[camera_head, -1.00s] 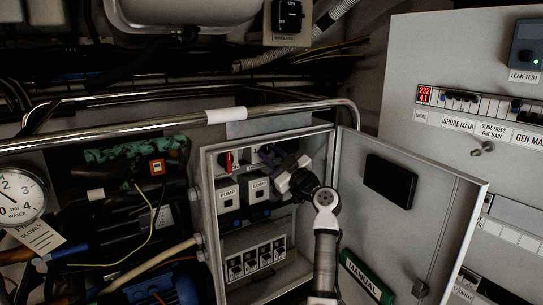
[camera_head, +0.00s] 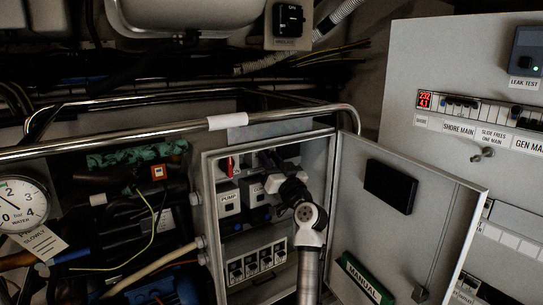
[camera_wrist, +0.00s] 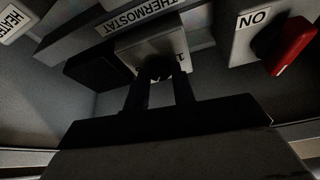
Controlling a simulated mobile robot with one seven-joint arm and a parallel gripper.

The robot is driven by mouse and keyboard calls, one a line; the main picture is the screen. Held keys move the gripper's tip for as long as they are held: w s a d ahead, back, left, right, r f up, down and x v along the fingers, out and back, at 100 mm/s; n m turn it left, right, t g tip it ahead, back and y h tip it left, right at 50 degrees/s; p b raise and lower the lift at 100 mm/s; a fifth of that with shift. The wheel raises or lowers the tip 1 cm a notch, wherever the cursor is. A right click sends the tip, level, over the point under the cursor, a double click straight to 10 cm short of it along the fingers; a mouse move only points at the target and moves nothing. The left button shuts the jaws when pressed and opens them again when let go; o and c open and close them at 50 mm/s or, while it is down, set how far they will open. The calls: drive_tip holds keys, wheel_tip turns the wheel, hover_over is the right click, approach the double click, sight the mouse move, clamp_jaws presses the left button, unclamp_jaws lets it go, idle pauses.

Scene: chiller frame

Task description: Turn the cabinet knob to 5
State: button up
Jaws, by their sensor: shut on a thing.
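The grey cabinet (camera_head: 209,215) stands open in the head view, with my arm reaching inside. My gripper (camera_head: 268,160) is at the upper part of the cabinet, and its tips are hard to see there. In the wrist view my gripper (camera_wrist: 159,82) has two dark fingers shut on a dark knob (camera_wrist: 158,70) on a light plate (camera_wrist: 148,45). A THERMOSTAT label (camera_wrist: 138,17) shows upside down beside the plate. One small mark is on the plate near the right finger. The knob's pointer and most of its scale are hidden or too dark to read.
A red switch (camera_wrist: 293,45) on a plate marked NO or ON is right of the knob in the wrist view. PUMP (camera_head: 229,198) and other switches are below. The open door (camera_head: 425,225) stands close to my arm's right. A metal rail (camera_head: 130,136) crosses in front.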

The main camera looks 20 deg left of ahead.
drive_tip(key=m+h+p, duration=0.1)
drive_tip(key=m+p, duration=0.1)
drive_tip(key=m+t+h+p, duration=0.1)
drive_tip(key=m+p, duration=0.1)
drive_tip(key=shift+s+a+r, duration=0.1)
drive_tip(key=shift+r, duration=0.3)
drive_tip(key=m+h+p, duration=0.1)
drive_tip(key=m+p, duration=0.1)
drive_tip(key=p, duration=0.1)
drive_tip(key=m+t+h+p, duration=0.1)
drive_tip(key=m+p, duration=0.2)
drive_tip(key=shift+s+a+r, duration=0.1)
drive_tip(key=shift+r, duration=0.05)
drive_tip(key=m+h+p, duration=0.1)
drive_tip(key=m+p, duration=0.1)
drive_tip(key=p, duration=0.1)
drive_tip(key=m+p, duration=0.2)
drive_tip(key=p, duration=0.2)
drive_tip(key=shift+t+h, duration=0.3)
drive_tip(key=shift+h, duration=0.1)
drive_tip(key=shift+f+m+h+p, duration=0.25)
drive_tip(key=shift+m+h+p, duration=0.05)
drive_tip(key=shift+m+p, duration=0.5)
drive_tip(key=shift+f, duration=0.1)
drive_tip(key=o, duration=1)
